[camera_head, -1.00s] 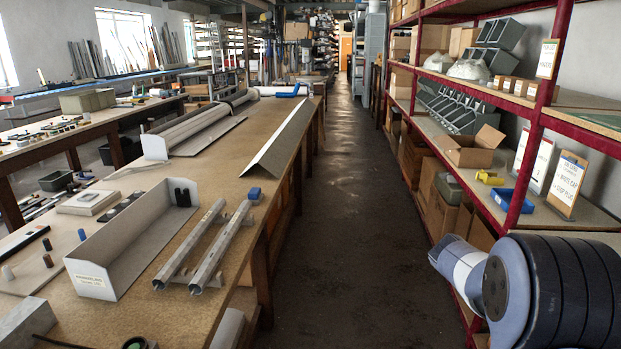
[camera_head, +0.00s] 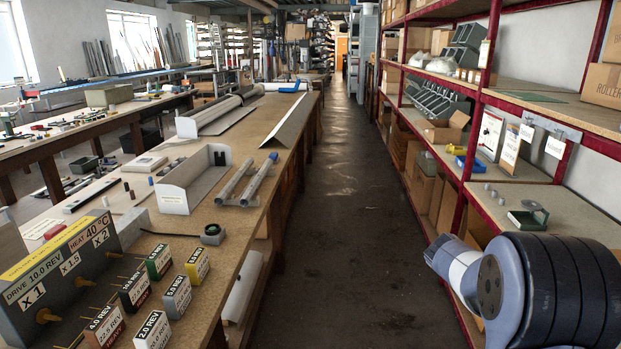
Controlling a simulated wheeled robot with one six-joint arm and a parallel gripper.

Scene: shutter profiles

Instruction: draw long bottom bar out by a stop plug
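Two slim grey metal bars lie side by side on the workbench, a left bar (camera_head: 235,182) and a right bar (camera_head: 259,182). They look nearly equal in length, and I cannot tell which is the long bottom bar. A small blue piece (camera_head: 273,157) sits at the far end of the right bar; I cannot tell whether it is a stop plug or whether it touches the bar. My gripper is out of view; only part of my arm shows at the lower right.
The workbench (camera_head: 233,220) bears a white open trough (camera_head: 174,198), a grey "DRIVE 10.0 REV" box (camera_head: 62,285) and several labelled blocks (camera_head: 177,297). Red shelving (camera_head: 468,165) with a blue bin (camera_head: 470,163) runs along the right. The aisle floor (camera_head: 340,230) between is clear.

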